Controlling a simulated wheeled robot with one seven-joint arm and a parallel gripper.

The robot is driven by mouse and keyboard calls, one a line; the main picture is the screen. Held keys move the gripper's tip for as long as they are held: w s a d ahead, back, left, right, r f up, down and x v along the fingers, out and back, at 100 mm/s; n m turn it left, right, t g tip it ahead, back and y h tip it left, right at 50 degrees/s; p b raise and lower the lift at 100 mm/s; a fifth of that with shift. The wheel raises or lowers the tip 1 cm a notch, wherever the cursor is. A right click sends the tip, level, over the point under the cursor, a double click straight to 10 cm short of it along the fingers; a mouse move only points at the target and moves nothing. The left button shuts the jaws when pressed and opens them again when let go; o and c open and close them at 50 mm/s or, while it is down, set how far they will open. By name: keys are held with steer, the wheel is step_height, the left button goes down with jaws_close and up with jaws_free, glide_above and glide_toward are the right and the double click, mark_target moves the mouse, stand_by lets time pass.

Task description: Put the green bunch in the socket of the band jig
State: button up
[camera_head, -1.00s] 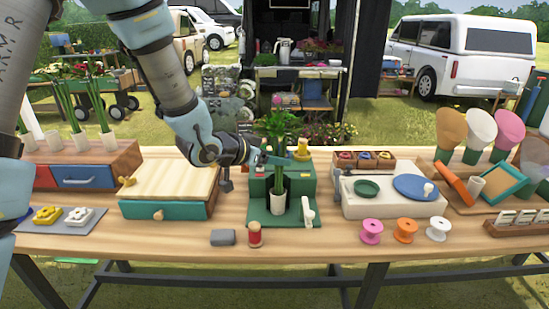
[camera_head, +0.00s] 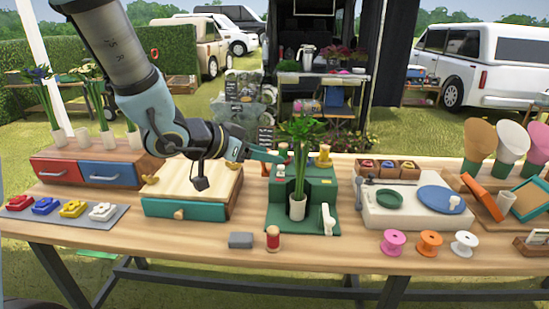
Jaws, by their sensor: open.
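The green bunch (camera_head: 301,155) stands nearly upright with its stems in a white cup-like socket (camera_head: 297,207) on the green band jig (camera_head: 318,192). Its leafy top rises above the jig's back block. My gripper (camera_head: 272,156) reaches in from the left at about mid-stem height, just beside the bunch. Its fingers are open, and their tips are partly hidden near the stems. I cannot tell whether they touch the stems. A small white lever (camera_head: 327,218) stands at the jig's front right.
Left of the jig is a wooden-topped box with a teal drawer (camera_head: 184,209). To the right are a white board with a blue disc (camera_head: 440,199) and several spools (camera_head: 429,243).

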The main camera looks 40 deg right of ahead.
steer(key=w+a+f+n+t+y, duration=0.2)
steer(key=w+a+n+t+y, duration=0.15)
steer(key=w+a, duration=0.5)
steer(key=w+a+f+n+t+y, duration=0.2)
steer(key=w+a+n+y, duration=0.25)
steer(key=a, duration=0.65)
steer(key=s+a+f+n+g+y, duration=0.1)
steer(key=s+a+n+g+y, duration=0.1)
steer(key=a, duration=0.7)
steer(key=s+a+f+n+g+y, duration=0.1)
steer(key=s+a+n+g+y, duration=0.1)
steer(key=s+a+n, duration=0.3)
steer(key=s+a+g, duration=0.1)
steer(key=a, duration=0.3)
steer(key=shift+n, duration=0.3)
steer(key=shift+a+f, duration=0.1)
steer(key=shift+c, duration=0.3)
